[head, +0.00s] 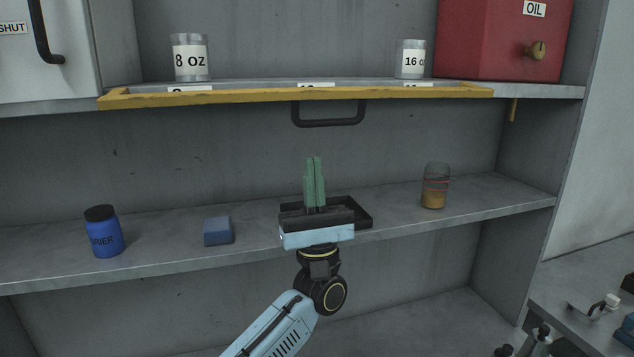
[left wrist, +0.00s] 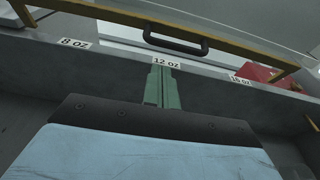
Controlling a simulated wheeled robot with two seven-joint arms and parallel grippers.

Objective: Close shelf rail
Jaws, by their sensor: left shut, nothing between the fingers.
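The yellow shelf rail (head: 300,96) runs along the front of the upper shelf, with its left corner standing out from the shelf edge. Its black handle (head: 328,122) hangs below the middle of the rail. In the left wrist view the rail (left wrist: 230,42) crosses the top, with the handle (left wrist: 176,40) near its middle. My left gripper (head: 314,160) is shut and empty, its green fingers pointing up below the handle and apart from it in the head view. The fingertips also show in the left wrist view (left wrist: 166,66), by the 12 OZ label (left wrist: 167,63). My right gripper is not seen.
The lower shelf holds a blue jar (head: 103,232), a blue block (head: 217,231), a black tray (head: 363,212) and a banded jar (head: 435,187).

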